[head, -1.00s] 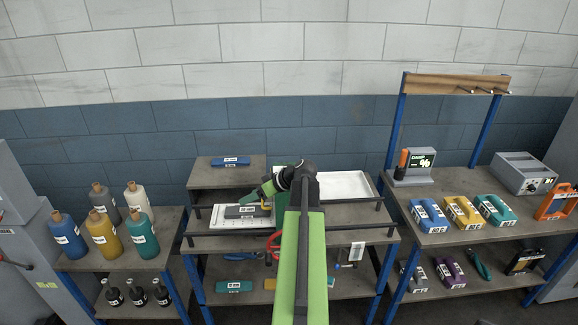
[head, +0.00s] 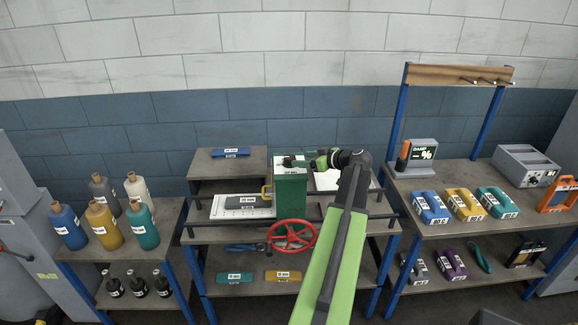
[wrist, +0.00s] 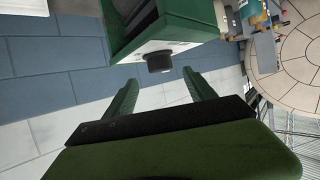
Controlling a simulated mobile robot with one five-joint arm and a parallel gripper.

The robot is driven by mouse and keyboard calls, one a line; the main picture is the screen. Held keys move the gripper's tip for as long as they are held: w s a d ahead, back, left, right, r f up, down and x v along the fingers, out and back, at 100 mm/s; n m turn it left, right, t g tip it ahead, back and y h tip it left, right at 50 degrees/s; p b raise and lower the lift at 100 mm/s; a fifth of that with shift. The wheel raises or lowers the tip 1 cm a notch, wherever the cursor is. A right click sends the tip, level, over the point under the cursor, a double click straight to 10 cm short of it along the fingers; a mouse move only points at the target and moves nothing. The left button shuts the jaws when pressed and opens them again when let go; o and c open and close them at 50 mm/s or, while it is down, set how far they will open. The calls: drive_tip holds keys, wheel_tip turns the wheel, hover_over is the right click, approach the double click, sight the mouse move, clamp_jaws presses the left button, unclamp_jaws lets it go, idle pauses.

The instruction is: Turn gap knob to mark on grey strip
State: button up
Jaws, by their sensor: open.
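A green machine housing (head: 291,195) stands mid-bench with a pale panel on its top. The gap knob (wrist: 159,61), a short black cylinder, sticks out from this pale face in the wrist view. My gripper (wrist: 160,79) is open, its two green fingers apart and pointing at the knob, with the knob in line with the space between them and nothing held. In the head view my gripper (head: 306,163) is at the top of the housing, reaching in from the right. A pale grey strip (wrist: 184,47) shows beside the knob; its mark cannot be made out.
A red handwheel (head: 291,236) is on the housing's front. A white perforated plate (head: 228,213) with a grey block (head: 246,202) lies to its left, and a white tray (head: 327,182) to its right. Bottles stand on the left table; coloured blocks lie on the right one.

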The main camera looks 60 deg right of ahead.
sight(290, 157)
drive_tip(key=b+x, duration=0.2)
drive_tip(key=x, duration=0.6)
drive_tip(key=shift+w+f, duration=0.1)
